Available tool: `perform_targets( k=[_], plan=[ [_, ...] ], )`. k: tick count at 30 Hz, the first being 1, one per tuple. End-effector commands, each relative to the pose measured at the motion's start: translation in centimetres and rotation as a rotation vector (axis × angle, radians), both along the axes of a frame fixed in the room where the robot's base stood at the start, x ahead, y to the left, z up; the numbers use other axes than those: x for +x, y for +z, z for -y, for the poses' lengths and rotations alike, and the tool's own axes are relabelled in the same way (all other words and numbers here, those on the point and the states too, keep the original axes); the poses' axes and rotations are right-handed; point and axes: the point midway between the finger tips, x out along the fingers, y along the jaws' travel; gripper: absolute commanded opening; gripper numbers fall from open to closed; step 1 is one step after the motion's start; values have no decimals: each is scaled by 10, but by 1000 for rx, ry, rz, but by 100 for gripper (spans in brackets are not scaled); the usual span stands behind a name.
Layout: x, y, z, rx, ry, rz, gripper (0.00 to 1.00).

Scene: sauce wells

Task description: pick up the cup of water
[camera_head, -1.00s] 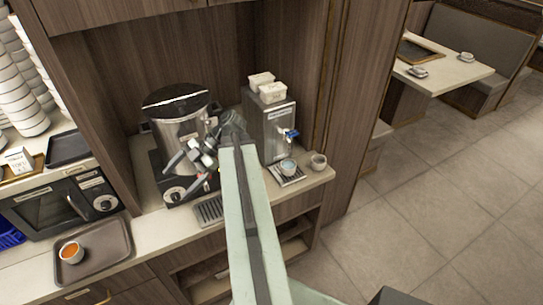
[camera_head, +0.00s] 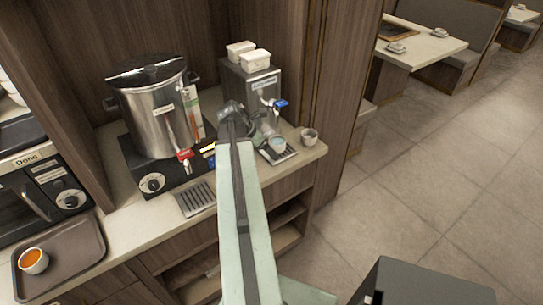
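A small pale cup with bluish water (camera_head: 278,143) stands on the drip tray under the blue tap of the steel water dispenser (camera_head: 258,98). My gripper (camera_head: 264,136) is at the end of my pale green arm, just left of this cup and low over the counter. Its fingers are small and partly merged with the dispenser behind, so I cannot tell whether they are open or touch the cup. A second small cup (camera_head: 309,136) stands to the right, near the counter's end; its contents are not clear.
A large steel urn (camera_head: 156,112) with a red tap stands left of my arm on a black base. A metal drip grille (camera_head: 195,198) lies before it. A brown tray (camera_head: 80,244) with a cup of orange liquid (camera_head: 33,261) is at the left. White tubs (camera_head: 255,60) top the dispenser.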

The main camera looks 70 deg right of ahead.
Motion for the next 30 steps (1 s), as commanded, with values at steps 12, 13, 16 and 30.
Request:
perform_targets(
  k=[12,13,16,30],
  plan=[
    [-3,11,44,-254,-3,-111,86],
    [-4,7,46,-254,-3,-111,86],
    [-9,-2,53,-252,-2,-110,86],
    [-34,-36,83,-251,0,-111,86]
  ],
)
